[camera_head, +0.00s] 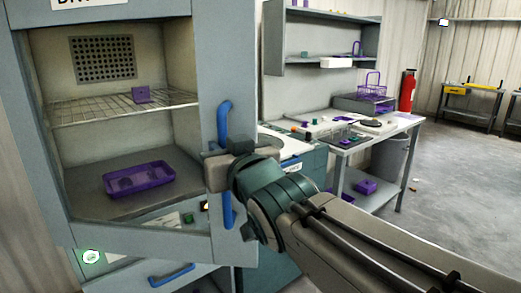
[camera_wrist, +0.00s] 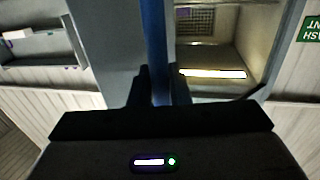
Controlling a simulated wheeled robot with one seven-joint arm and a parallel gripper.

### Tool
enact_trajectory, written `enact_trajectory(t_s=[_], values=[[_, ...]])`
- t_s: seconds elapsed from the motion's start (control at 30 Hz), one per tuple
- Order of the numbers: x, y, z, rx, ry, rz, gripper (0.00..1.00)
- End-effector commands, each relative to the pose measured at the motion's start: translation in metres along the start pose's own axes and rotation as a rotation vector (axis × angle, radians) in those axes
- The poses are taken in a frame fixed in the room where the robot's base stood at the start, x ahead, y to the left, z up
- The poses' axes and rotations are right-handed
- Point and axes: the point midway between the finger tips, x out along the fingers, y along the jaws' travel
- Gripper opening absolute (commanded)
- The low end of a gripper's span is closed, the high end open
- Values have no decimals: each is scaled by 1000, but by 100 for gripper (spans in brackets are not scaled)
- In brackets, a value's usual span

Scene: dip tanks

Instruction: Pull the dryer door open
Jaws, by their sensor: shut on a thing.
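The dryer door (camera_head: 208,75) is a grey frame around a large clear window, at the left of the head view. Its upright blue handle (camera_head: 224,120) is on the right side of the frame. My gripper (camera_head: 222,158) is shut around the middle of this handle. In the wrist view the blue handle (camera_wrist: 156,45) runs down between the fingers of my gripper (camera_wrist: 160,85). Through the window a strip of labelled front panel shows below the chamber floor, so the door looks swung somewhat out from the cabinet. Its hinges are not clear to me.
A purple tray (camera_head: 139,181) lies on the dryer floor, and a small purple block (camera_head: 141,95) sits on the wire rack (camera_head: 90,108). A drawer with a blue handle (camera_head: 172,275) is below. A workbench (camera_head: 400,126) stands to the right, with open floor (camera_head: 450,185) beyond.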

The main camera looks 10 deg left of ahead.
Motion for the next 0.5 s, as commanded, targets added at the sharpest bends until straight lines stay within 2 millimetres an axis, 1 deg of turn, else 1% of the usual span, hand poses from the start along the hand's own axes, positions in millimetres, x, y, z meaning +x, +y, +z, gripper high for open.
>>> enact_trajectory(t_s=[0.03, 0.2, 0.5], values=[[-3, -7, 2, -1, 1, -9, 0], [-6, -17, 0, -1, 0, -19, 0], [-8, -16, -1, -1, 1, -17, 0]])
